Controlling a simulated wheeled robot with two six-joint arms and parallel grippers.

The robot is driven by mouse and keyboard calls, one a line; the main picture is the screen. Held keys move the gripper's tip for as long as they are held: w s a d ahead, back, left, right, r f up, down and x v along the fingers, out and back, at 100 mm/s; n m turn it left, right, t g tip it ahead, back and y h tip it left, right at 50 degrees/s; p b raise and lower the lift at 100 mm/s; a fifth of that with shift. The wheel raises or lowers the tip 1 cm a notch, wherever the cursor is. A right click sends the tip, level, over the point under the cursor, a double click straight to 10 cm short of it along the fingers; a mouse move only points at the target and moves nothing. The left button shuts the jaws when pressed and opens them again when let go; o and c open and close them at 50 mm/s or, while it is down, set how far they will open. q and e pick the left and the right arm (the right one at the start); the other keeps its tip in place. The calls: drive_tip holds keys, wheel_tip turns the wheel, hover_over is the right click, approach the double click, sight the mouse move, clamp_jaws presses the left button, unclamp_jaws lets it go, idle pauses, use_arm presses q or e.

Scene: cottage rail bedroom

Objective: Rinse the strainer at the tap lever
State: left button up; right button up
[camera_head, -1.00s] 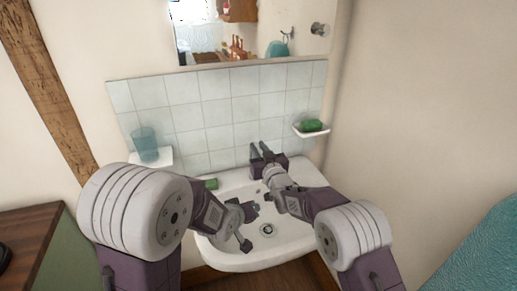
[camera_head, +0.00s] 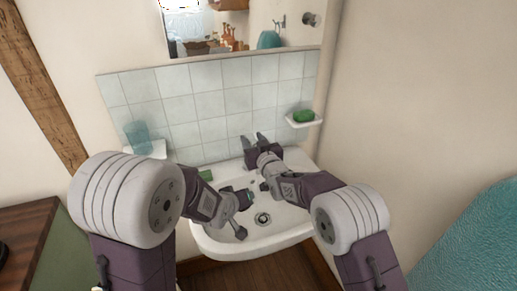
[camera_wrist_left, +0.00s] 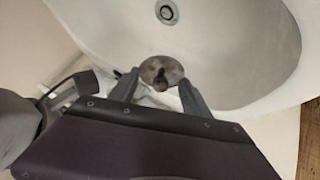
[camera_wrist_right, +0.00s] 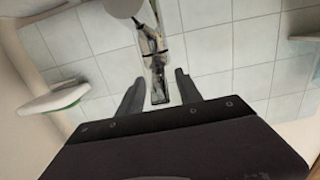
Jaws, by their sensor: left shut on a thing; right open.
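The strainer (camera_wrist_left: 160,73), a small round greyish metal piece with a dark middle, sits between the fingertips of my left gripper (camera_wrist_left: 160,88). My left gripper is shut on it over the white basin (camera_wrist_left: 225,75). In the head view my left gripper (camera_head: 246,196) is low over the basin, left of the drain; the strainer is too small to make out there. My right gripper (camera_head: 254,140) is open and empty at the basin's back. In the right wrist view the metal tap with its lever (camera_wrist_right: 157,55) lies between and beyond the open fingers, seemingly apart from them.
A blue cup (camera_head: 137,138) stands on a small left shelf (camera_head: 150,150). A green soap (camera_head: 303,116) lies on a right dish (camera_head: 312,123). A green block (camera_head: 205,176) is on the basin's left rim. The tiled wall (camera_head: 215,100) and mirror (camera_head: 260,30) are close behind.

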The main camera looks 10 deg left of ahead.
use_arm(q)
drive_tip(key=shift+f+b, duration=0.5)
drive_tip(key=shift+f, duration=0.05)
use_arm(e)
drive_tip(key=v, duration=1.1)
